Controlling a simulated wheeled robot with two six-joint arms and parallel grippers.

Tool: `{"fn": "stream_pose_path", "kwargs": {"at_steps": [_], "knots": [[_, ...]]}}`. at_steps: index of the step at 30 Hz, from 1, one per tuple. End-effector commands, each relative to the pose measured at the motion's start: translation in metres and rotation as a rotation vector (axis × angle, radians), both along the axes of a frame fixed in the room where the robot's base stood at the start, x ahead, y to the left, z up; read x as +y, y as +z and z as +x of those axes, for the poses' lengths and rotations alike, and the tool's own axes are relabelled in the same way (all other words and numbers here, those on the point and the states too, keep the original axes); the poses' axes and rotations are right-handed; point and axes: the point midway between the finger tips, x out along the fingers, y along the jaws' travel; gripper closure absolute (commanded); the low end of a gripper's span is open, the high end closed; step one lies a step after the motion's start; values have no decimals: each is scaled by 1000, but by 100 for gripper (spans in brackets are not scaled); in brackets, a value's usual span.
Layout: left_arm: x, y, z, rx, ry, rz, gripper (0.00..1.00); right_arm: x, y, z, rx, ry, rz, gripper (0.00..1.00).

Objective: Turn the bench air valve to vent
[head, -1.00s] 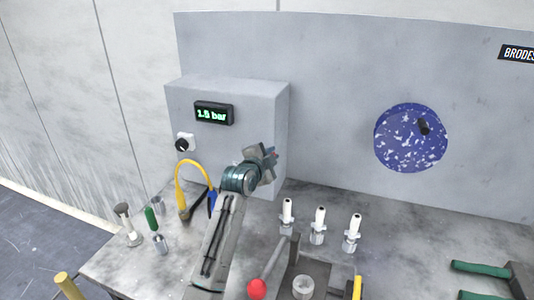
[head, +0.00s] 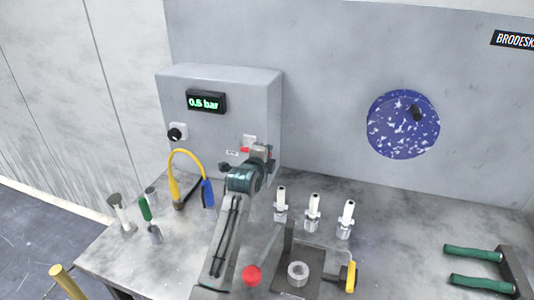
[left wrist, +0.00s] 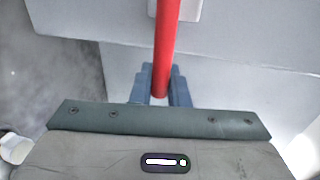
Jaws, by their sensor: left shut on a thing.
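The bench air valve's red lever (left wrist: 164,50) runs down from its white plate (left wrist: 184,9) in the left wrist view. My left gripper (left wrist: 160,90) is shut on the lever's lower end, one blue-grey finger on each side. In the head view my left gripper (head: 258,153) is at the lower right of the grey wall box (head: 220,85), and the white valve plate (head: 249,139) shows just above it. Only a little red of the lever shows there; the rest is hidden by the gripper. The box display (head: 206,102) reads 0.5 bar. My right gripper is not in view.
A black knob (head: 177,133) and a yellow-blue hose (head: 186,155) are left of my arm. Several white nozzles, a red-ball lever (head: 252,275) and a yellow handle (head: 351,277) stand to the right. A speckled blue disc (head: 403,124) is on the back panel.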

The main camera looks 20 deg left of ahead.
Motion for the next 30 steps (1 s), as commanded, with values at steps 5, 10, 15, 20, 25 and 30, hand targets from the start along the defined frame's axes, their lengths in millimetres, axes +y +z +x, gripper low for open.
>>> {"fn": "stream_pose_path", "kwargs": {"at_steps": [5, 10, 15, 20, 25, 30], "knots": [[0, -2, 0, 3, 0, 4, 100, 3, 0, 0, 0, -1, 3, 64], [0, -2, 0, 4, 0, 4, 100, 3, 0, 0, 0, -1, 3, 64], [0, -2, 0, 3, 0, 3, 66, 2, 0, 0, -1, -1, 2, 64], [0, -1, 0, 2, 0, 3, 66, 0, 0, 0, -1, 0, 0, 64], [0, -1, -7, 2, 1, 2, 66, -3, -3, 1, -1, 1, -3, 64], [1, 3, -33, 0, 1, 2, 66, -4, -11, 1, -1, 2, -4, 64]]}}
